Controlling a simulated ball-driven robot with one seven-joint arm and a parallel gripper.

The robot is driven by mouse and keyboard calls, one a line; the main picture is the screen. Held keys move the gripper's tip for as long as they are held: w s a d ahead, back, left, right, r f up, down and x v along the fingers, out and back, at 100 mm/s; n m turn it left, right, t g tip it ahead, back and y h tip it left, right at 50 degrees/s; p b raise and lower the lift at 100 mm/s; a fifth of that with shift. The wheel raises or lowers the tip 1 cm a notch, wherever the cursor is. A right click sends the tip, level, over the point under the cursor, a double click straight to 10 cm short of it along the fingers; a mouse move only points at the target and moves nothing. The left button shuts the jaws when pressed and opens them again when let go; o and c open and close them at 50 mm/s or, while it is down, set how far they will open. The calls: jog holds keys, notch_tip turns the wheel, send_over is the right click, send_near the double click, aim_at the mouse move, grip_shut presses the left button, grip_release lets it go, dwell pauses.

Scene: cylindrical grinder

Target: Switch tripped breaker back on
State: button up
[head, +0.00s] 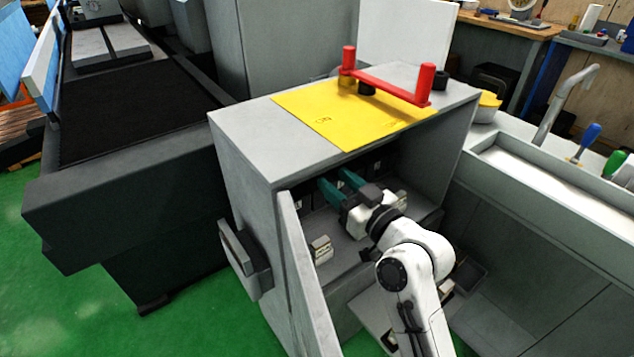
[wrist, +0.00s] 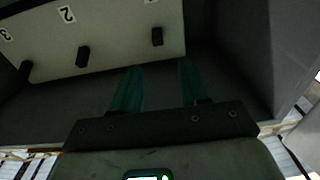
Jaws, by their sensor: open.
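A grey cabinet (head: 240,155) stands open in the head view, and my gripper (head: 336,181) reaches into it. In the wrist view a pale breaker panel (wrist: 120,35) carries black levers in a row. Lever 1 (wrist: 157,36), lever 2 (wrist: 83,55) and lever 3 (wrist: 25,70) sit beside printed numbers. My gripper (wrist: 160,68) has two green fingers, apart and empty. Its fingertips appear just below lever 1, with no visible contact. I cannot tell which lever is tripped. In the head view the back of the cabinet is dark and partly hidden by my gripper.
The cabinet door (head: 300,270) is swung open on the left of my arm. A yellow plate (head: 345,115) and a red handle bar (head: 390,85) lie on the cabinet top. A small pale box (head: 320,248) is inside, low left. A sink (head: 560,180) is at right.

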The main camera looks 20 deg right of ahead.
notch_tip(320, 180, down, 5)
jog(key=t+b, duration=0.4)
jog(key=b, duration=0.9)
jog(key=shift+d+y, duration=0.1)
jog(key=shift+y, duration=0.3)
jog(key=p+x, duration=0.1)
jog(key=x, duration=0.9)
jog(key=shift+w+r, duration=0.25)
jog(key=shift+c, duration=0.3)
grip_shut()
